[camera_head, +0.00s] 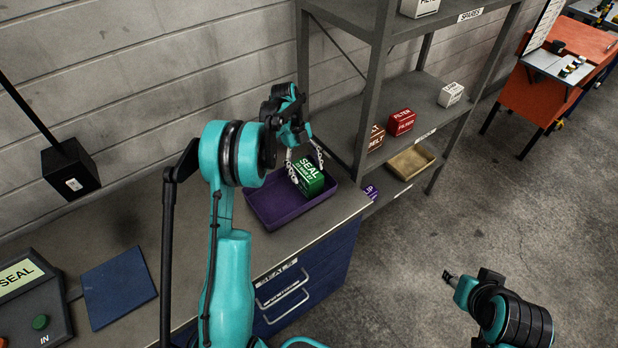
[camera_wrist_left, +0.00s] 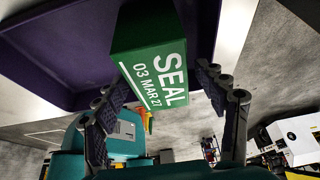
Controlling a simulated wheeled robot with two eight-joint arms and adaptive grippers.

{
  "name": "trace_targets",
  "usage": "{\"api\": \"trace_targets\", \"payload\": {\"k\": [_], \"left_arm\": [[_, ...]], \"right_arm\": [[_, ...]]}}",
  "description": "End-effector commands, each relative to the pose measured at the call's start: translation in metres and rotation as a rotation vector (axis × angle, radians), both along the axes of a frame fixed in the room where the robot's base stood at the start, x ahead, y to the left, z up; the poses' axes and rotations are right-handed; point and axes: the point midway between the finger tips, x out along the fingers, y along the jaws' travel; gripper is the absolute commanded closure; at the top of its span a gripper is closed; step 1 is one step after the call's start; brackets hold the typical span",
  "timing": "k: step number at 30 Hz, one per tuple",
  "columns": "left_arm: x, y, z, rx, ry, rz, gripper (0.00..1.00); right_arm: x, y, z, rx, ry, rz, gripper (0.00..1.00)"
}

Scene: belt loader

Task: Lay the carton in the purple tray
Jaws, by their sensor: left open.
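The green carton (camera_head: 309,182), marked SEAL, is at the right end of the purple tray (camera_head: 262,216), within its outline; whether its base rests flat on the tray floor I cannot tell. My left gripper (camera_head: 305,163) is above the tray with its fingers open on either side of the carton's top. In the left wrist view the carton (camera_wrist_left: 160,60) shows its label 03 MAR 27 between the spread fingers (camera_wrist_left: 168,112), with a gap on the right. The tray (camera_wrist_left: 75,45) lies behind it. My right gripper (camera_head: 450,278) is over the floor at lower right, its fingers too small to read.
The tray stands on a grey counter above blue drawers labelled SEALS. A grey shelf rack (camera_head: 368,110) rises just right of it, with a red FILTER box (camera_head: 401,122) and a tan tray (camera_head: 410,162). A blue plate (camera_head: 118,288) and a control box (camera_head: 30,300) are at left.

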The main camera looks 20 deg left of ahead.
Motion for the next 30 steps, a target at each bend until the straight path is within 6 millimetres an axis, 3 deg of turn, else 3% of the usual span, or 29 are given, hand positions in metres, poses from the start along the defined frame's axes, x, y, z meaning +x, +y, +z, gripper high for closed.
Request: {"api": "trace_targets", "payload": {"k": [1,6,13,17,23,30], "left_arm": [[0.002,0.005,0.014,0.0,0.0,0.001,0.28],[0.01,0.018,0.046,0.001,0.001,0.003,0.28],[0.015,0.026,0.069,0.001,0.001,0.003,0.28],[0.01,0.019,0.085,0.034,0.002,0.069,0.28],[-0.021,-0.016,0.133,0.168,-0.01,0.418,0.28],[-0.087,-0.057,0.175,0.251,-0.074,0.96,0.28]], "right_arm": [[0.0,0.0,0.005,0.0,0.0,0.0,0.6],[0.0,0.0,0.012,0.0,0.0,0.0,0.6],[0.0,0.0,0.016,0.0,0.0,0.0,0.6],[0.0,0.0,0.016,0.0,0.0,0.0,0.6],[0.0,0.0,0.016,0.0,0.0,0.0,0.6],[0.0,0.0,0.016,0.0,0.0,0.0,0.6]]}}
